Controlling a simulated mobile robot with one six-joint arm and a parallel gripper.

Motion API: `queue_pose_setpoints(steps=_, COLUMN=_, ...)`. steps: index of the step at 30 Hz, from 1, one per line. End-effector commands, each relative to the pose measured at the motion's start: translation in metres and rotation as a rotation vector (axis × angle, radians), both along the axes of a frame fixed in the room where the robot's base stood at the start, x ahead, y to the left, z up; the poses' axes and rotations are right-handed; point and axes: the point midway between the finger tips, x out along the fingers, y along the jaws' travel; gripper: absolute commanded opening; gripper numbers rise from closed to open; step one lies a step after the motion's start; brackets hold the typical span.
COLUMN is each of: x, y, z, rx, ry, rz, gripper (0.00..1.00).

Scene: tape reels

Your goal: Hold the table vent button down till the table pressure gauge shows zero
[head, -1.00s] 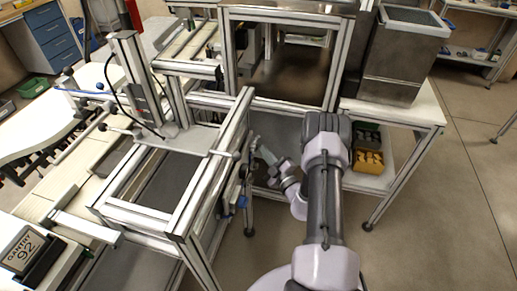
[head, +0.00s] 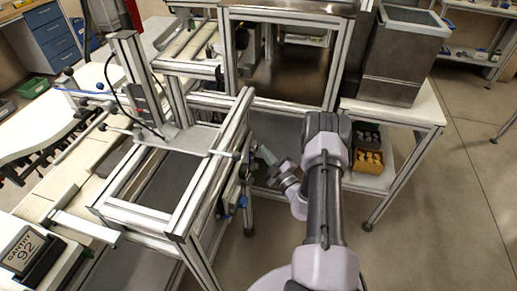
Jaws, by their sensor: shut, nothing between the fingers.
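My gripper (head: 265,156) is at the right side of the aluminium-framed table (head: 190,215), at the end of my bent arm. Its small jaws are shut with nothing between them and point up and left toward the frame's side. Small dark fittings (head: 233,190) and a blue part (head: 242,201) sit on that side, seen edge-on. I cannot make out which of them is the vent button or the pressure gauge, nor any gauge reading. I cannot tell whether the gripper touches anything.
A framed enclosure (head: 282,103) stands behind. A sign reading "GANTRY 92" (head: 25,250) is at lower left. Open floor (head: 445,220) lies at right.

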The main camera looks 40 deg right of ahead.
Motion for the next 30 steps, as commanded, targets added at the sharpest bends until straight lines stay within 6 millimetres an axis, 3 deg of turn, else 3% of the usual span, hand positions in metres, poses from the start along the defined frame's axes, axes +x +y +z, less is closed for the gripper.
queue_pose_setpoints(steps=30, x=-0.012, y=-0.010, z=0.000, rx=0.000, ry=0.000, rz=0.000, gripper=0.00)
